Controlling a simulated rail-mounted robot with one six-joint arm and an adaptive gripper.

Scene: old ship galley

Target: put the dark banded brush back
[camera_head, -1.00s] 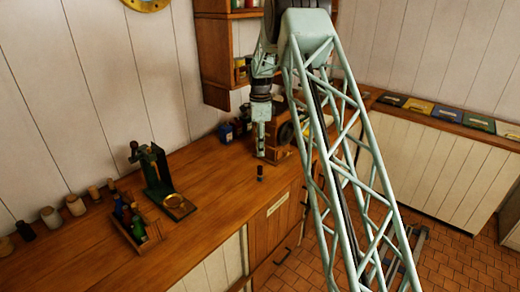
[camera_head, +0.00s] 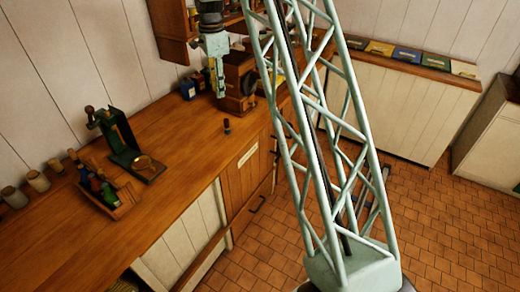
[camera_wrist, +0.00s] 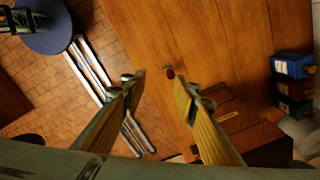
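A small dark upright piece (camera_head: 227,126) stands alone near the counter's front edge, and I take it for the brush. It is too small to make out bands. In the wrist view the same piece (camera_wrist: 170,72) shows from above, small and end-on, between the lines of my fingers. My gripper (camera_head: 217,92) hangs above the counter, behind and above the piece in the head view. In the wrist view my gripper (camera_wrist: 160,84) is open and empty, its two fingers well apart. It touches nothing that I can see.
A wooden rack of small bottles (camera_head: 122,209) and a green press-like stand (camera_head: 122,145) are on the wooden counter (camera_head: 165,205). A wooden box device (camera_head: 236,80) stands close behind my gripper. Jars line the wall. The counter around the dark piece is clear.

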